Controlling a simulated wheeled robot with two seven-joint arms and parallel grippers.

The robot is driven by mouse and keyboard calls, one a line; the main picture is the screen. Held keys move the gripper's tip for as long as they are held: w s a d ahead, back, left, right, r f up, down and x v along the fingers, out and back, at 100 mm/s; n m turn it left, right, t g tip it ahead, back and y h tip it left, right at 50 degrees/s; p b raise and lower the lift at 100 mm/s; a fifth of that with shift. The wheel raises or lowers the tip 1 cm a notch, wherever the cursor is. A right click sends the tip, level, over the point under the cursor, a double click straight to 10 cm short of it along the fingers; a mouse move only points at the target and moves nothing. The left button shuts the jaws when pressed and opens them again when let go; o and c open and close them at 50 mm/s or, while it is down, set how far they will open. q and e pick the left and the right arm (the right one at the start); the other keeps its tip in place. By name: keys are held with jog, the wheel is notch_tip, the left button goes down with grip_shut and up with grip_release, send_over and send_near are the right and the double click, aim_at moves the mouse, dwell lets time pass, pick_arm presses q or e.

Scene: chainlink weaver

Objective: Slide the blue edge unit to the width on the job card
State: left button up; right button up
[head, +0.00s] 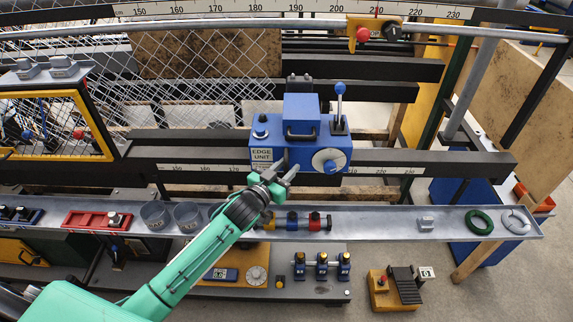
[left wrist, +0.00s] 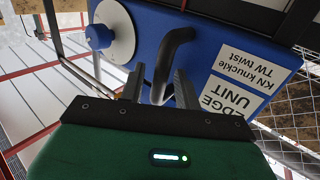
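The blue edge unit (head: 300,133) sits on the dark rail, with a lever with a blue knob, a white dial and an "EDGE UNIT" label. Its black handle (left wrist: 172,55) shows in the left wrist view, beside the dial (left wrist: 108,32). My left gripper (head: 286,168) is at the unit's lower front. In the left wrist view its fingers (left wrist: 158,88) are apart, with the lower end of the handle between them; I cannot tell whether they touch it. A number scale (head: 385,171) runs along the rail, partly covered by the unit. My right gripper is not in view. I cannot make out a job card.
A grey tray shelf (head: 375,223) runs below the rail, holding cups, a red tray (head: 97,220), coloured parts and a green ring (head: 479,222). An orange stop (head: 374,32) with a red knob sits on the upper rail. The lower rail right of the unit looks clear.

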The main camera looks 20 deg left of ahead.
pick_arm(q)
jog(key=shift+w, duration=0.15)
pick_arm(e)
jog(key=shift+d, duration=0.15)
pick_arm(q)
grip_shut()
jog(key=shift+d, duration=0.2)
